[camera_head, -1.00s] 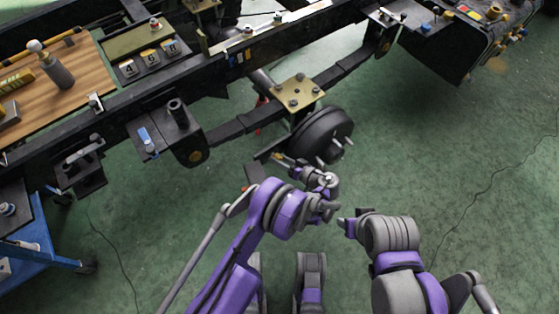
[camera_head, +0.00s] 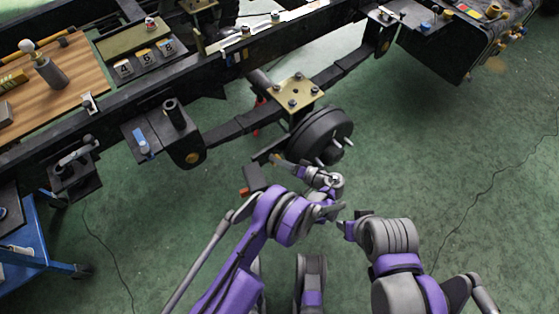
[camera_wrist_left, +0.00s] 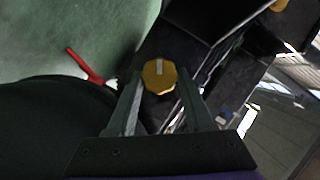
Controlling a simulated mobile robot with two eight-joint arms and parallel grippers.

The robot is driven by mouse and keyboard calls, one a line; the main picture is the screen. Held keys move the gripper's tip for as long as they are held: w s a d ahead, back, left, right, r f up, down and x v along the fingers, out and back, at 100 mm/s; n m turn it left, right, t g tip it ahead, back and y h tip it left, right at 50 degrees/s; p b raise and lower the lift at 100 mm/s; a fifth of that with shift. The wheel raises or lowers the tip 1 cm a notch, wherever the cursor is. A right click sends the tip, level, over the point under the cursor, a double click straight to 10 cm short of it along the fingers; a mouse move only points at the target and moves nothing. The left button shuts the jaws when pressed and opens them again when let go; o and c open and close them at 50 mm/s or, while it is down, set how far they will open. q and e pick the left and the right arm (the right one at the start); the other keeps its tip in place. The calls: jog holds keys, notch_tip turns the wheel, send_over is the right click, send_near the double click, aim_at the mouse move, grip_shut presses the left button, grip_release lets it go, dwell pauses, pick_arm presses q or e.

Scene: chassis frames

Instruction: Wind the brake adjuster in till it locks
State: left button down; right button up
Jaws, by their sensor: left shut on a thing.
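The brake adjuster is a yellow faceted knob (camera_wrist_left: 159,76) with a pale mark on its face, seen between my finger tips in the left wrist view. My left gripper (camera_wrist_left: 160,88) is shut on it, one finger on each side. In the head view my left gripper (camera_head: 284,162) reaches in beside the black brake drum (camera_head: 322,136), at its lower left, and the knob is mostly hidden there. My right gripper (camera_head: 345,226) hangs apart from the drum at lower right; its finger gap is too small to judge.
The black chassis rail (camera_head: 225,72) runs diagonally above, with a brass-coloured plate (camera_head: 296,92) over the axle by the drum. A blue cart (camera_head: 38,250) stands at the left edge. Green floor (camera_head: 440,200) is open to the right. A red stand shows in the left wrist view (camera_wrist_left: 86,67).

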dwell(0.8)
pick_arm(q)
jog(key=shift+c, duration=1.5)
grip_release()
